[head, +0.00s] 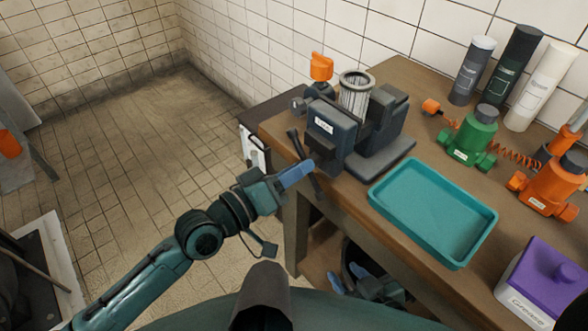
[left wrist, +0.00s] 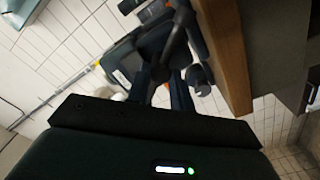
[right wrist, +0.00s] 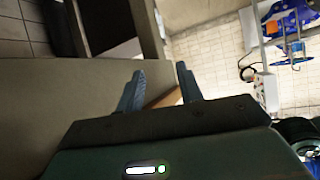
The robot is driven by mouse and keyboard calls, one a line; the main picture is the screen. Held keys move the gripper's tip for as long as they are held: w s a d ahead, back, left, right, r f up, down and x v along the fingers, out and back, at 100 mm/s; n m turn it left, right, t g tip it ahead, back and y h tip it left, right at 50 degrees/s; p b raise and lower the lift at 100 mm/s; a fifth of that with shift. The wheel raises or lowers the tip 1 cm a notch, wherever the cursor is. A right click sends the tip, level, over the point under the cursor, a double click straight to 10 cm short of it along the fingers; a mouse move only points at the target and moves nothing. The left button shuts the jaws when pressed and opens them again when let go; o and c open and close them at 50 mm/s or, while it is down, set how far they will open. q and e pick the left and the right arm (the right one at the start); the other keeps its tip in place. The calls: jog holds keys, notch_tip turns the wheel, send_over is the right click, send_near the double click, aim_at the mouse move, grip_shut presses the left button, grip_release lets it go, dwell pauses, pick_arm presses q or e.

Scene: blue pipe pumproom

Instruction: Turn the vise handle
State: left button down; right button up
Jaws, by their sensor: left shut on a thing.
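The dark grey vise (head: 335,140) stands at the left front corner of the wooden workbench. It holds a pale ribbed cylinder (head: 356,95) between its jaws. The vise handle (head: 296,143) is a dark thin bar at the vise's front, slanting down to the right. My left gripper (head: 298,174) is shut on the handle at the bench's front edge. In the left wrist view, the handle (left wrist: 177,42) runs down between the fingers. My right gripper (head: 350,277) is low, beneath the bench top. The right wrist view shows its fingers (right wrist: 160,88) apart with nothing between them.
A teal tray (head: 435,212) lies right of the vise. An orange knob (head: 321,67) stands behind the vise.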

aim_at(294, 137)
pick_arm(q)
jog(key=shift+d+r, duration=0.1)
jog(key=shift+r, duration=0.1)
pick_arm(e)
jog(key=shift+c, duration=0.3)
